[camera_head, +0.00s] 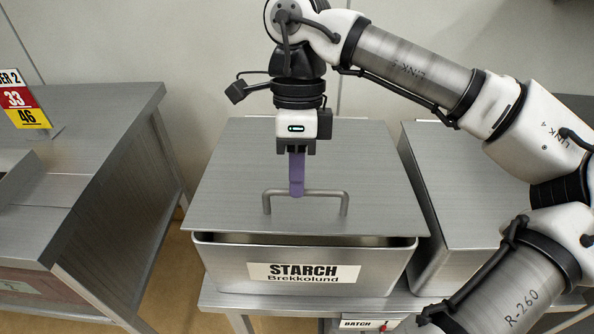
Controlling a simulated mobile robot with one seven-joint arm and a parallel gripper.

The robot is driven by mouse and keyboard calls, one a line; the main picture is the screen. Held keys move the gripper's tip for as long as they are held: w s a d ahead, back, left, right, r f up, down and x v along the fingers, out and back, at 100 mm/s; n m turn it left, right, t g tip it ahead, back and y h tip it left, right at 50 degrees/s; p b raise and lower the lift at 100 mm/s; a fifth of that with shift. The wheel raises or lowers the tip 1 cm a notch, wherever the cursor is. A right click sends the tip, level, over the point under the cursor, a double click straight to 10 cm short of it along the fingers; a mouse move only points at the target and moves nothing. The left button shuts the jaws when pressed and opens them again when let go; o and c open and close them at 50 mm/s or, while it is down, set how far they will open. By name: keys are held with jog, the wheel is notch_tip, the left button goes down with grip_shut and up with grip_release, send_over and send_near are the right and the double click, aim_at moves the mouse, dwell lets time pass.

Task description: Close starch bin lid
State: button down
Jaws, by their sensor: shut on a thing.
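The starch bin (219,273) is a metal box with a "STARCH Brekkolund" label on its front. It stands on a metal stand. Its flat metal lid (231,186) lies over the top, with a dark gap showing between the lid's front edge and the bin's rim. The lid has a bar handle (334,194) near the front. My gripper (297,188) points down with purple fingers at the handle's left-middle part. The fingers are shut on the handle; the exact contact is partly hidden behind them.
A second metal bin with a lid (466,185) stands close on the right. A metal bench (110,140) is on the left, with a floor gap between. A wall is right behind the bin. My arm crosses the upper right.

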jog(key=f+b, duration=0.1)
jog(key=b, duration=0.1)
jog(key=s+f+t+b, duration=0.1)
jog(key=f, duration=0.1)
jog(key=shift+f+b, duration=0.2)
jog(key=shift+b, duration=0.2)
jog(key=shift+f, duration=0.25)
jog(key=shift+s, duration=0.1)
jog(key=shift+r, duration=0.1)
jog(key=c, duration=1.5)
grip_release()
